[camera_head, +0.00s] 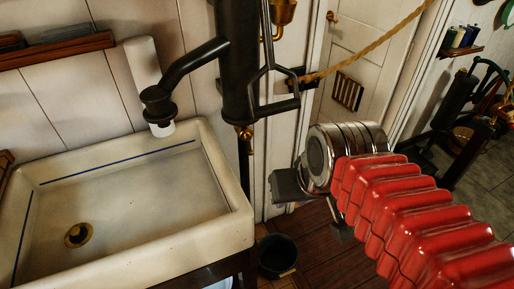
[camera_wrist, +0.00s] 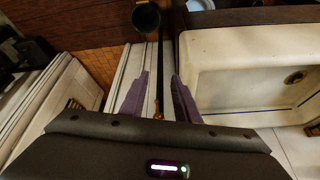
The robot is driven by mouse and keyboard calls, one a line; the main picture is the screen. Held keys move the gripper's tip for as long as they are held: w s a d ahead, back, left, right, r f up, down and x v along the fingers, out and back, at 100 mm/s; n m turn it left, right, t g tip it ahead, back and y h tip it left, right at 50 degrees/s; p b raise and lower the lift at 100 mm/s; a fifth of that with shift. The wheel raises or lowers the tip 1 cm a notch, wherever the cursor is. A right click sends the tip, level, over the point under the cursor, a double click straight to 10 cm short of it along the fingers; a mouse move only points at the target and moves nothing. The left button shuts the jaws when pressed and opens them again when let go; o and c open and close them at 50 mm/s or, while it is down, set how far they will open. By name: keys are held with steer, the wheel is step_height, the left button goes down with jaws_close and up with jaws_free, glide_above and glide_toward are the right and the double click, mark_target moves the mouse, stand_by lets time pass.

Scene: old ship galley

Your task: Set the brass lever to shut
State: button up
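A small brass fitting (camera_head: 244,132), which looks like the brass lever, sits at the foot of the thick black pump column. A thin dark pipe runs down below it. In the wrist view the brass fitting (camera_wrist: 158,116) shows small between my two purple fingers, with the pipe. How far it lies beyond them, and how the lever is set, I cannot tell. My gripper (camera_wrist: 160,78) is open, its fingers apart and holding nothing. In the head view the dark gripper body (camera_head: 290,186) is right of the pipe and lower than the fitting; its fingers are not clear there.
A white sink (camera_head: 120,205) with a brass drain stands left of the pipe. A dark bucket (camera_head: 278,256) is on the floor below. The pump handle (camera_head: 275,85) hangs above my gripper. A rope (camera_head: 375,45) crosses before a white door.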

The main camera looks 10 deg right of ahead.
steer(key=w+f+m+g+y, duration=0.1)
steer(key=w+f+m+g, duration=0.1)
steer(key=w+m, duration=0.1)
steer(key=m+t+y, duration=0.4)
steer(key=m+y, duration=1.1)
steer(key=m, duration=0.3)
glide_toward(249, 145)
steer(key=s+d+f, duration=0.2)
steer(key=d, duration=0.5)
steer(key=shift+w+a+r, duration=0.15)
steer(key=shift+a+r, duration=0.1)
steer(key=shift+r, duration=0.05)
steer(key=x, duration=1.3)
steer(key=shift+a, duration=0.4)
